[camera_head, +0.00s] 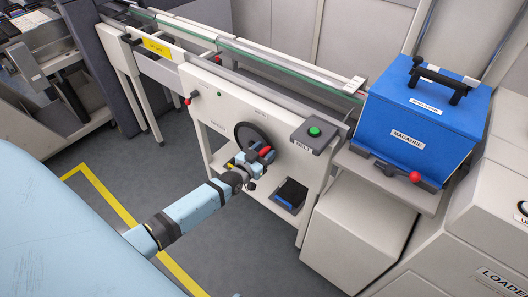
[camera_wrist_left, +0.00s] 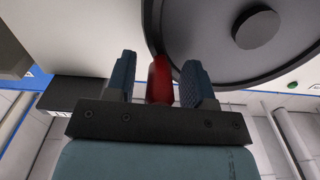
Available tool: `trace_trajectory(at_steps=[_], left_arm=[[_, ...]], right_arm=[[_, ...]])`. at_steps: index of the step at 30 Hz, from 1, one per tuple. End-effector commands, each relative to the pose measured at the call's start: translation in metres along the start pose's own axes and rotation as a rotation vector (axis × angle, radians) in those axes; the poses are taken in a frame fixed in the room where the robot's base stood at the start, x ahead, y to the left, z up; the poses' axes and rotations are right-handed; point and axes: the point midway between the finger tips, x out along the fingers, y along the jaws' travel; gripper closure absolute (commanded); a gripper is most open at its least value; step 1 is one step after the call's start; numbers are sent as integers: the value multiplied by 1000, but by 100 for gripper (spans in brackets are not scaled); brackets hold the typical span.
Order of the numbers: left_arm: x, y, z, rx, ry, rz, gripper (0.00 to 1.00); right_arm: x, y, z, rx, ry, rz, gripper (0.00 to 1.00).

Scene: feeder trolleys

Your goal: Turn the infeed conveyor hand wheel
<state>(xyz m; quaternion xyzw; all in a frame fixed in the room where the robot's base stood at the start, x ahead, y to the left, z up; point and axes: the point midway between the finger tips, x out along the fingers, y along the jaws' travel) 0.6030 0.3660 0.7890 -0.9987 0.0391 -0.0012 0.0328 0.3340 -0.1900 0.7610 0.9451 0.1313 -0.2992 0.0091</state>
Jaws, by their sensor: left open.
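The infeed conveyor hand wheel (camera_head: 246,131) is a dark disc on the front of the white conveyor cabinet, partly covered by my left gripper. In the left wrist view the wheel (camera_wrist_left: 210,45) fills the upper right, with its round hub (camera_wrist_left: 256,27). Its red handle (camera_head: 265,151) sits at the wheel's lower right edge in the head view. My left gripper (camera_head: 264,157) is open at the handle. In the left wrist view the red handle (camera_wrist_left: 159,80) shows between the two blue fingers of the gripper (camera_wrist_left: 157,78), with gaps at both sides. My right gripper is out of view.
The cabinet (camera_head: 205,92) carries a grey box with a green button (camera_head: 314,131) right of the wheel. A blue magazine (camera_head: 420,115) stands on a shelf farther right. A dark bin (camera_head: 290,194) lies on the lower shelf. Floor with a yellow line (camera_head: 110,198) is clear at left.

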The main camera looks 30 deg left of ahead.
Motion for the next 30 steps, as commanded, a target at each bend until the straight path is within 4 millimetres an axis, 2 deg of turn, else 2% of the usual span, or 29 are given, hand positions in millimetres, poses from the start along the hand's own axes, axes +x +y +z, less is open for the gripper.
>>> trace_trajectory(at_steps=[6, 12, 23, 30], left_arm=[[0, 0, 0, 0, 0, 0, 54], [0, 0, 0, 0, 0, 0, 100], [0, 2, 2, 29, 0, 0, 100], [0, 8, 12, 152, -1, 0, 100]], right_arm=[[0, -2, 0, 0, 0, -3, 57], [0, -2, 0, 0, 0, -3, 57], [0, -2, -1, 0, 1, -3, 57], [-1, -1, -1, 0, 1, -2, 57]])
